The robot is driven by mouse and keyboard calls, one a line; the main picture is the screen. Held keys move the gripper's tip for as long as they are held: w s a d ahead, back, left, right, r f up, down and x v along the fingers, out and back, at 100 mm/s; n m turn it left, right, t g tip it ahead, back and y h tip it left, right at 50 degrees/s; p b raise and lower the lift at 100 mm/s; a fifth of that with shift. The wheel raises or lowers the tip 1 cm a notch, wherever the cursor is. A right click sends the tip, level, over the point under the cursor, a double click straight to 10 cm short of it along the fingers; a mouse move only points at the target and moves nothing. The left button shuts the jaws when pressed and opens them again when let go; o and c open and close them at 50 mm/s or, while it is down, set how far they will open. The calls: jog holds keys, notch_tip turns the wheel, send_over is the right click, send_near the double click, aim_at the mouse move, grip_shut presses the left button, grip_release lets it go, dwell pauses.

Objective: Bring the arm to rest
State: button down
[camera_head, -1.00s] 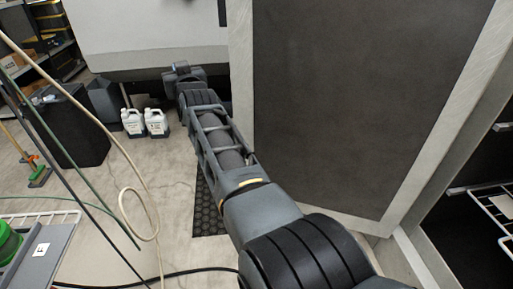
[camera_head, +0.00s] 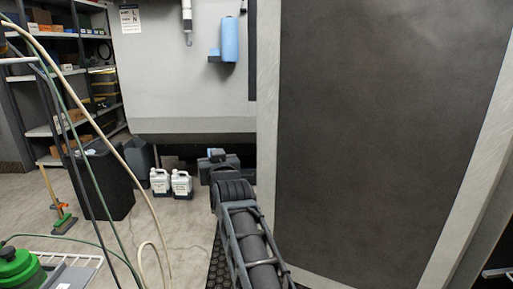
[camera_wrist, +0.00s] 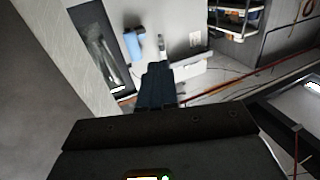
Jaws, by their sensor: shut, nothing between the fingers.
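My arm reaches forward from the bottom of the head view, its far end low in front of the pale wall panel (camera_head: 185,75). My gripper (camera_wrist: 158,72) shows in the wrist view as dark fingers close together, shut and empty. In the head view the arm's far end is small and dark, and the fingers cannot be made out there. No object is held.
A large dark panel with a pale frame (camera_head: 268,120) stands close on the right of my arm. Two white jugs (camera_head: 181,184) and a black bin (camera_head: 100,180) stand on the floor at left. Hoses (camera_head: 92,120) hang at left. A blue roll (camera_head: 229,40) is on the wall.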

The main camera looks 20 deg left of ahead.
jog(key=s+d+f+m+h, duration=0.1)
jog(key=s+d+f, duration=0.3)
jog(key=d+f, duration=0.55)
jog(key=s+d+f+m+h, duration=0.15)
jog(key=s+d+f, duration=0.25)
jog(key=d+f, duration=0.55)
jog(key=s+d+f+t+h, duration=0.1)
jog(key=s+d+f, duration=0.3)
jog(key=s+d, duration=0.3)
jog(key=s+d+f+h, duration=0.2)
jog(key=s+d+f, duration=0.3)
jog(key=s+d, duration=0.25)
jog(key=s+d+r+m+h, duration=0.1)
jog(key=s+d, duration=0.5)
jog(key=s, duration=0.4)
jog(key=s+d+r+m+h, duration=0.1)
jog(key=s+d+m, duration=0.1)
jog(key=s+d, duration=0.6)
jog(key=s+d+r+m+h, duration=0.1)
jog(key=s+d+r, duration=0.1)
jog(key=s+r, duration=0.5)
jog(key=s+d+r+h, duration=0.2)
jog(key=s+r, duration=0.5)
jog(key=s, duration=0.5)
jog(key=shift+s+r+m+g, duration=0.2)
jog(key=shift+s+m+g, duration=0.15)
jog(key=shift+g, duration=0.05)
